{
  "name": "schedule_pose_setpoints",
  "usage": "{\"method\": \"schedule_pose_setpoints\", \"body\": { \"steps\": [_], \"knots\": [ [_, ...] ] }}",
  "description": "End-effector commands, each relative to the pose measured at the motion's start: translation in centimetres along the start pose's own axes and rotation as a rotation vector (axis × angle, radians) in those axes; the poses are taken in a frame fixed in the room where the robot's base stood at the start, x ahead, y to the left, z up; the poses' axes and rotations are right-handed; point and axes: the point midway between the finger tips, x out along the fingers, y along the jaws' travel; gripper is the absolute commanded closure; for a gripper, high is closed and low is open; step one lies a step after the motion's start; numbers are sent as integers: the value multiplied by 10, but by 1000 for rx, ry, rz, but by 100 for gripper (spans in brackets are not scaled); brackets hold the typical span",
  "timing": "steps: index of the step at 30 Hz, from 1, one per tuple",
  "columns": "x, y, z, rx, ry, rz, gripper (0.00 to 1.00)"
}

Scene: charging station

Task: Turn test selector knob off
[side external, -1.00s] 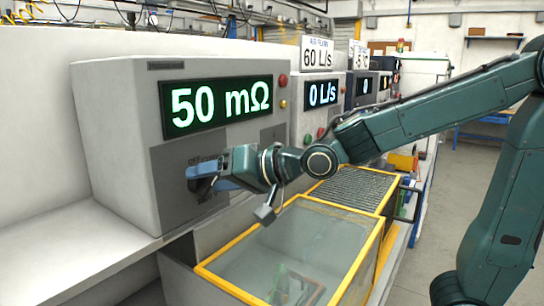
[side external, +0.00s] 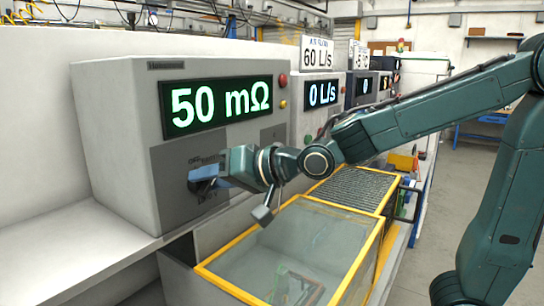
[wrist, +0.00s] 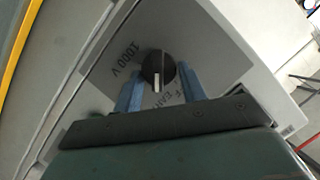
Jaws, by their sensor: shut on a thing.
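The black selector knob (wrist: 157,70) with a white pointer sits on a grey panel in the wrist view. Its pointer points down in that picture, away from the "1000 V" label and beside a partly hidden label reading "EAR...". My gripper (wrist: 161,75) is shut on the knob, with one blue finger on each side of it. In the side view my gripper (side external: 203,178) is against the panel (side external: 167,168) below the green display (side external: 220,105), which reads 50 mΩ. The knob is hidden there by the fingers. An "OFF" label shows just above them.
Red and yellow buttons (side external: 282,91) sit right of the display. A yellow-framed clear cover (side external: 310,240) lies below my wrist. More instrument units with displays (side external: 322,93) stand behind. A bare white shelf (side external: 70,250) is at the front left.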

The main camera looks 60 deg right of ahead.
Motion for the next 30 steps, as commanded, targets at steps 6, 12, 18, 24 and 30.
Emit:
{"method": "schedule_pose_setpoints", "body": {
  "steps": [6, 12, 18, 24, 30],
  "knots": [
    [0, -2, 1, -83, -2, 31, 82],
    [0, -5, 1, -212, -2, 84, 82],
    [1, -8, 3, -376, -3, 151, 82],
    [1, -9, 4, -543, -3, 221, 82],
    [1, -10, 4, -679, -2, 278, 82]
  ]
}}
